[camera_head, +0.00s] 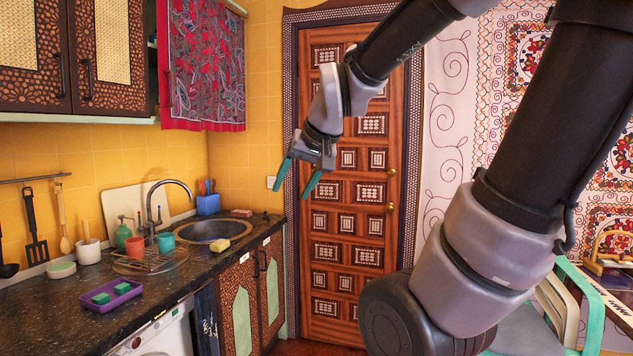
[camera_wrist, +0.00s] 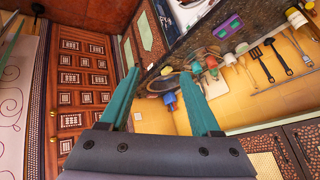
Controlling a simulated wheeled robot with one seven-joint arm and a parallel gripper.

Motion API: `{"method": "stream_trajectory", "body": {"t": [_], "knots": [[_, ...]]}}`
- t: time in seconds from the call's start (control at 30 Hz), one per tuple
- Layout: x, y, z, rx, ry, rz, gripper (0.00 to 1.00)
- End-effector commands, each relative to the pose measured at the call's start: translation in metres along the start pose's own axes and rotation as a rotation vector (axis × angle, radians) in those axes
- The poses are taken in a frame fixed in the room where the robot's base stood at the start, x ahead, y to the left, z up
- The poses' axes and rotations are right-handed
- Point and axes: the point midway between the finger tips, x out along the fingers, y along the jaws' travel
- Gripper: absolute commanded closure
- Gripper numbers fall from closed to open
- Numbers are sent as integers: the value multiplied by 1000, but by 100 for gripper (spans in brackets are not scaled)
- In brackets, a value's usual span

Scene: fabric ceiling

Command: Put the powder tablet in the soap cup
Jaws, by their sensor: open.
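A purple tray (camera_head: 136,288) lies on the dark counter at the front left with two small green blocks (camera_head: 100,298) in it; these may be the powder tablets. The tray also shows in the wrist view (camera_wrist: 228,24). A red cup (camera_head: 136,247) and a teal cup (camera_head: 166,242) stand at the wire dish rack. I cannot tell which is the soap cup. My gripper (camera_head: 293,190) is open and empty, high in front of the door, right of the sink and far from the tray.
The counter (camera_head: 60,312) holds a sink (camera_head: 213,231) with a tap, a yellow sponge (camera_head: 218,245), a green soap bottle (camera_head: 123,234) and a blue holder (camera_head: 208,204). Cabinets hang above the counter. A chair (camera_head: 568,300) stands at the right.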

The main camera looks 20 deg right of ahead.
Motion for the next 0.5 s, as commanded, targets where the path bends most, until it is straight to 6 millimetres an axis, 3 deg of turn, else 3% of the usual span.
{"method": "stream_trajectory", "body": {"t": [0.03,0.1,0.2,0.5], "knots": [[-20,7,8,31,-2,3,36],[-39,14,21,63,-20,8,36],[-56,20,35,96,-40,11,36],[-65,22,45,115,-57,12,36]]}}
